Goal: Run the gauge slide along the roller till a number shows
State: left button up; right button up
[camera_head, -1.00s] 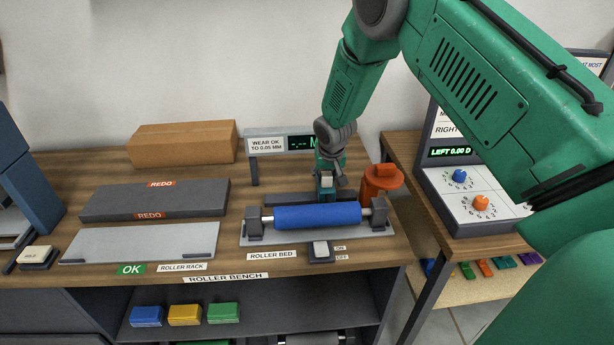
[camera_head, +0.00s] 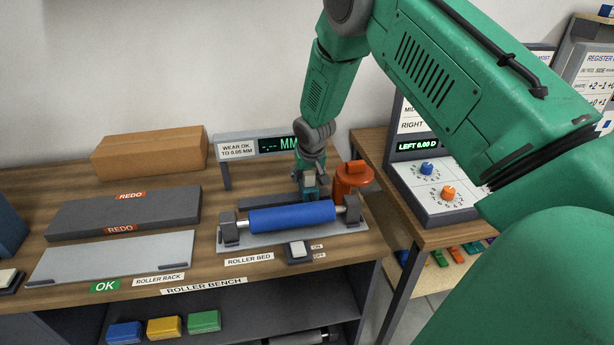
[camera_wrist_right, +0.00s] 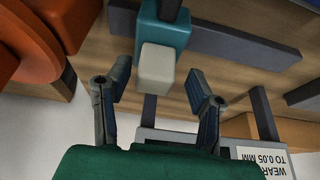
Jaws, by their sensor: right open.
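The gauge slide (camera_head: 310,187) is a teal block on a dark rail (camera_head: 268,202) behind the blue roller (camera_head: 290,217). In the right wrist view the teal block (camera_wrist_right: 163,30) carries a cream knob (camera_wrist_right: 156,68). My right gripper (camera_head: 312,168) is above the slide. In the wrist view its two fingers (camera_wrist_right: 158,78) stand apart, one on each side of the knob, with gaps visible; it is open. The gauge display (camera_head: 279,145) shows dashes and MM, no number. The roller lies across the grey roller bed (camera_head: 345,231). My left gripper is not in view.
An orange knobbed fixture (camera_head: 352,180) stands close right of the slide. A switch block (camera_head: 299,252) sits in front of the bed. The dark redo rack (camera_head: 80,215) and pale OK rack (camera_head: 110,260) are to the left, with a cardboard box (camera_head: 150,155) behind.

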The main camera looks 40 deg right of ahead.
jog(key=v, duration=1.1)
jog(key=shift+s+r, duration=0.15)
jog(key=shift+r, duration=0.2)
